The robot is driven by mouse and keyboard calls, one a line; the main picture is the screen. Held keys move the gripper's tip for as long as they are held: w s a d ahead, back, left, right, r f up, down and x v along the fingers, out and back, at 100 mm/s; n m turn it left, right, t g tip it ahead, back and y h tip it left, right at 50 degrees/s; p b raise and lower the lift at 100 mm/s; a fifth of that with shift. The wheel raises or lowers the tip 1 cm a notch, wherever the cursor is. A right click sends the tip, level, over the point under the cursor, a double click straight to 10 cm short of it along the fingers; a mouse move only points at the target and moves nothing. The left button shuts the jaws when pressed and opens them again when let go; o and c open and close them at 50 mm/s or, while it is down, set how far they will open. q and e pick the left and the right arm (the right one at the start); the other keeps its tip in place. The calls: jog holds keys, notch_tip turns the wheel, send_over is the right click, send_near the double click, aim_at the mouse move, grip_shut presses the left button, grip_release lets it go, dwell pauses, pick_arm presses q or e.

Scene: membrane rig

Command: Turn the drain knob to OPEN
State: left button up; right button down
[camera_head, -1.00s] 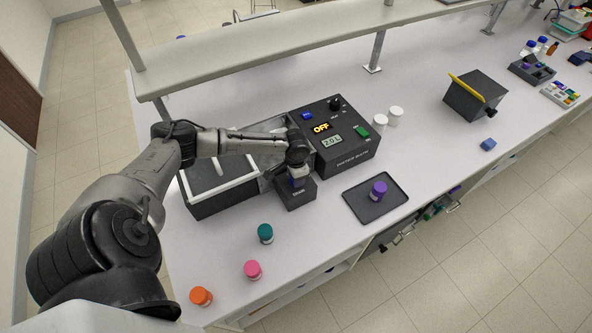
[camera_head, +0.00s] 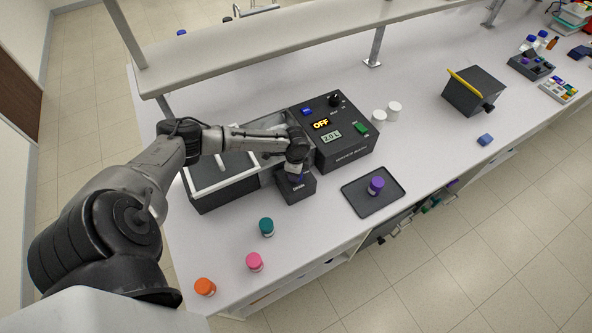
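The drain box (camera_head: 297,194) is a small dark block with a white label on its front, at the front of the water bath (camera_head: 346,151). My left gripper (camera_head: 295,176) points down at the top of this box. A bit of dark blue shows at its fingertips, perhaps the drain knob, but the gripper hides most of it. I cannot tell whether the fingers are closed on it or which way the knob points. The bath's display (camera_head: 321,124) reads OFF and a second display (camera_head: 331,136) reads 2.0 L. My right gripper is not in view.
A dark tray (camera_head: 358,205) with a purple-capped jar (camera_head: 376,185) lies to the right. Teal (camera_head: 267,227), pink (camera_head: 255,262) and orange (camera_head: 205,287) jars stand in front. White-capped jars (camera_head: 394,109) stand beside the bath. A shelf (camera_head: 290,45) runs above the bench's back.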

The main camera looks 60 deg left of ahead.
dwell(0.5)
pick_arm(q)
jog(key=o, duration=0.9)
jog(key=shift+r+b, duration=0.65)
jog(key=shift+r, duration=6.3)
